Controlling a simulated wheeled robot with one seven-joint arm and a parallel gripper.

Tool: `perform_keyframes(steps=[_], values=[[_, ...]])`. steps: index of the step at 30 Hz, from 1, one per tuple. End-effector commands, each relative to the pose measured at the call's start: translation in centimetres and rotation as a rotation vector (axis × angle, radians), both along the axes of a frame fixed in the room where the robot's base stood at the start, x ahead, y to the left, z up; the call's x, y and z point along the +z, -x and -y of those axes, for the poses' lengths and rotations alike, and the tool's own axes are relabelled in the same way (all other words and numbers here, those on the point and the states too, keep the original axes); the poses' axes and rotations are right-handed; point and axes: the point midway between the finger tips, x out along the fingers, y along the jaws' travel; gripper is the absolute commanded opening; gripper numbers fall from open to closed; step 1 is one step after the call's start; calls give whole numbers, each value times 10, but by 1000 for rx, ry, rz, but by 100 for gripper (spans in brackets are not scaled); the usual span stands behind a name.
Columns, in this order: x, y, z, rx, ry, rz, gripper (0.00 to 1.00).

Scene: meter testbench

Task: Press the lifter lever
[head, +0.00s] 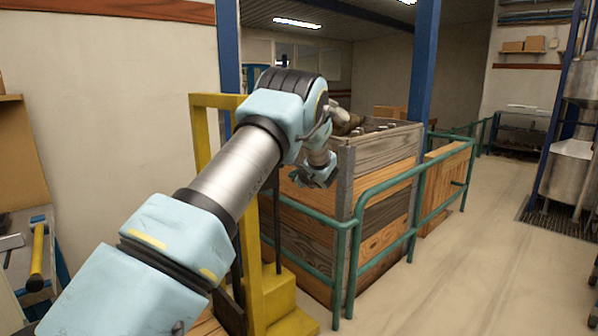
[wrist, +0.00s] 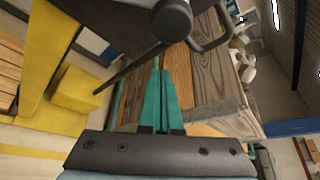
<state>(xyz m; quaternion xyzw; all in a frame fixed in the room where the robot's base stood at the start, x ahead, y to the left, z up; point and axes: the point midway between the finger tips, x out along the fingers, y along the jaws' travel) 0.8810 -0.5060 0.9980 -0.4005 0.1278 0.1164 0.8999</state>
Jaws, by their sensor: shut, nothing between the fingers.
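A yellow lifter frame (head: 202,140) stands in the middle left of the head view, partly behind my arm; it also shows at the left of the wrist view (wrist: 52,50). A dark round-ended knob (wrist: 172,20) and a thin dark rod (wrist: 132,65) are at the top of the wrist view, beyond my fingertips. They look like the lifter lever, but I cannot tell for sure. My gripper (head: 318,180) hangs in front of the wooden crate, beside the yellow frame. In the wrist view its teal fingers (wrist: 158,75) are together and empty. I cannot make out any contact with the knob.
A wooden crate (head: 385,190) stands behind a green railing (head: 385,188). Yellow steps (head: 275,295) are at the frame's foot. The floor to the right (head: 480,250) is clear. A yellow-handled tool (head: 38,255) lies at the far left. A blue pillar (head: 424,60) rises behind the crate.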

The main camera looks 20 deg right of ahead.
Motion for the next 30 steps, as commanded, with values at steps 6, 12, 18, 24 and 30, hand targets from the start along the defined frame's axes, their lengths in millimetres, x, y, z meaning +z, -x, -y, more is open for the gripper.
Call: perform_keyframes(steps=[6, 12, 18, 24, 30], values=[[22, 5, -15, 0, 1, 2, 0], [25, 6, -20, -1, 1, 3, 0], [24, 6, -20, -1, 1, 3, 0], [24, 7, -20, -1, 5, 5, 0], [23, 7, -21, -2, 32, 17, 0]])
